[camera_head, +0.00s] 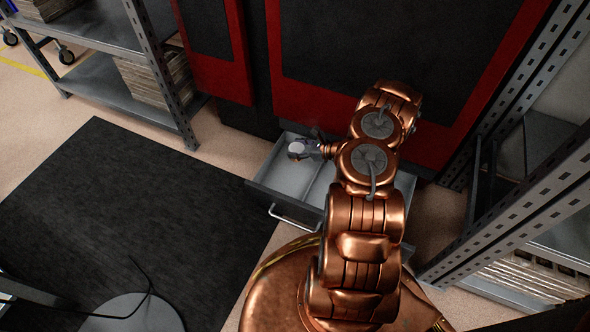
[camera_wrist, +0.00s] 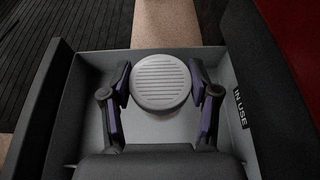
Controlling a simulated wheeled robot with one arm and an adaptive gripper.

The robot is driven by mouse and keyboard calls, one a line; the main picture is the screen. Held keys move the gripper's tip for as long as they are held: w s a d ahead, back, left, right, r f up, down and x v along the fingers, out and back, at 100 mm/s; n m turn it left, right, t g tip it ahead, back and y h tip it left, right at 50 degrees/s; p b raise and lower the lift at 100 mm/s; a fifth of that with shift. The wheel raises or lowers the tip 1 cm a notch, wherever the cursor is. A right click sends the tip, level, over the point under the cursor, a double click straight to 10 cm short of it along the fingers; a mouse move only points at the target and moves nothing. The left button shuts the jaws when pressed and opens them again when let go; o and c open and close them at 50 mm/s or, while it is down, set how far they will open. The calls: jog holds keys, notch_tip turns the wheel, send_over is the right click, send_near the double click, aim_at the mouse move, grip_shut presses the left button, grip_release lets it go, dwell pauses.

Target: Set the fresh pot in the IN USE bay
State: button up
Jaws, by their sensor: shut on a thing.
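The pot is a light grey round can with a ribbed lid (camera_wrist: 161,82), seen from above in the wrist view. My gripper (camera_wrist: 161,88) has its two purple-padded fingers closed on the pot's sides. In the head view the pot (camera_head: 298,149) shows at the end of my gripper (camera_head: 312,149), over the left part of an open grey drawer (camera_head: 268,198). The IN USE label (camera_wrist: 241,108) is on the drawer's right inner wall in the wrist view. The pot is inside the drawer's outline; whether its base touches the floor cannot be told.
A divider (camera_head: 318,186) splits the drawer, and my arm covers much of its right part. A red and black machine (camera_head: 390,60) stands behind. Metal shelves (camera_head: 105,30) stand at left and a rack (camera_head: 530,190) at right.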

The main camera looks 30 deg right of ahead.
jog(key=f+b, duration=0.1)
jog(key=f, duration=0.1)
jog(key=f+b, duration=0.1)
jog(key=f, duration=0.2)
jog(key=shift+a+f, duration=0.2)
jog(key=shift+f, duration=0.1)
jog(key=shift+f+b, duration=0.75)
jog(key=shift+f, duration=1.25)
jog(key=shift+f, duration=0.15)
jog(key=o, duration=1.2)
jog(key=shift+o, duration=0.2)
jog(key=shift+d, duration=0.1)
jog(key=shift+r, duration=0.3)
jog(key=p+v, duration=0.4)
jog(key=v, duration=0.7)
jog(key=shift+s+d+p, duration=0.2)
jog(key=shift+s+p, duration=0.15)
jog(key=shift+p, duration=0.05)
